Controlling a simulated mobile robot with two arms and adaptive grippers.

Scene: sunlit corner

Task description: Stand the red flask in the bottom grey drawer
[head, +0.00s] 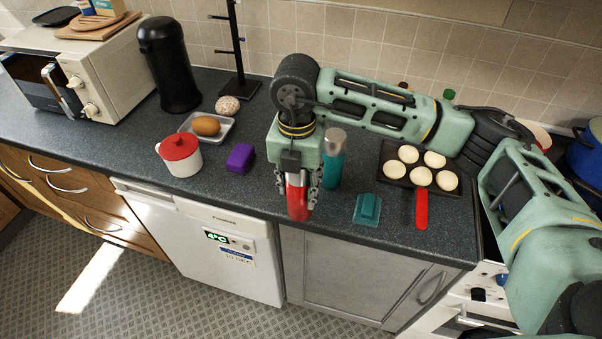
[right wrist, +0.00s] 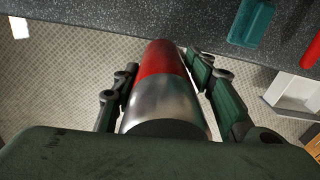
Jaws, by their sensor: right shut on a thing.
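The red flask (head: 298,203) has a red body and a bare metal part at the upper end. My right gripper (head: 300,185) is shut around it and holds it pointing down near the counter's front edge. In the right wrist view, the red flask (right wrist: 160,62) lies between both fingers, with floor around much of it. A grey cabinet front (head: 340,265) with handles is below the counter. A pale, open box-like shape (right wrist: 292,95) at the right of the wrist view may be a drawer; I cannot tell for certain. My left gripper is out of view.
A teal flask (head: 334,158) stands right behind the gripper. A teal box (head: 367,208) and a pan (head: 388,170) with a red handle are to the right. A purple box (head: 240,159) and a red-lidded pot (head: 181,160) are left. A white appliance (head: 215,240) adjoins the cabinet.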

